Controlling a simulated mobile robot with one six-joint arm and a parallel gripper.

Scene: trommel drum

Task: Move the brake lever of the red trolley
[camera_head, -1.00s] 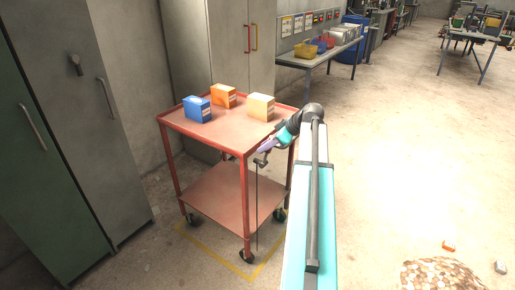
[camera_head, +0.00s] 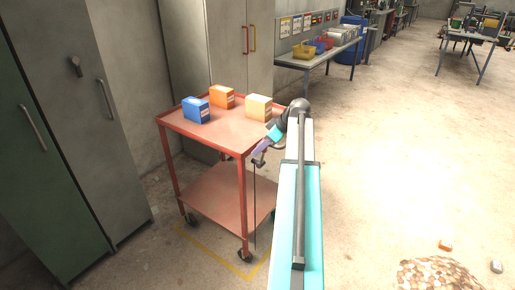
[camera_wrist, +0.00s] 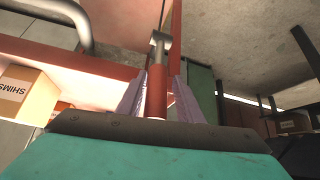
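The red trolley (camera_head: 215,185) stands left of centre in the head view. A thin dark rod (camera_head: 255,210) hangs upright beside its near leg, below a small grey lever piece (camera_head: 258,163) under the top shelf. My gripper (camera_head: 261,150) is at that piece, just right of the trolley's near corner. In the wrist view, the red grip of the brake lever (camera_wrist: 157,92) stands between the two pale purple fingers of my gripper (camera_wrist: 162,92), with a grey joint at its far end. The fingers lie close along both sides; whether both press on it is unclear.

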